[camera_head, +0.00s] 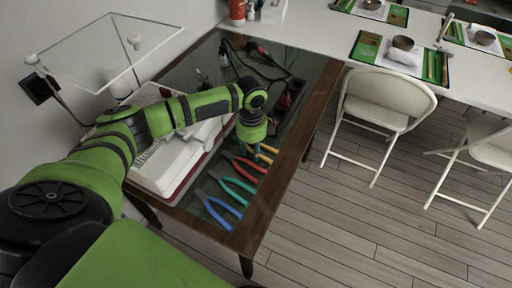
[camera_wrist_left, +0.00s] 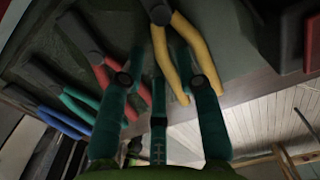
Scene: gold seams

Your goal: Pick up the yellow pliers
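The yellow pliers (camera_head: 268,148) lie on the dark glass-topped table, partly hidden by my left gripper (camera_head: 255,148) in the head view. In the left wrist view the yellow pliers (camera_wrist_left: 202,58) show with their handles spread toward me. The right finger overlaps the gap between the yellow handles. I cannot tell whether it touches them. Red pliers (camera_head: 249,164) lie beside the yellow ones, close to the left finger. My right gripper is not in view.
Teal pliers (camera_head: 238,184) and blue pliers (camera_head: 221,211) lie nearer the table's front. A white device (camera_head: 175,170) stands left of the pliers. Cables and dark items lie farther back. The wooden table edge (camera_head: 285,165) is just right of the pliers, with folding chairs (camera_head: 385,100) beyond.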

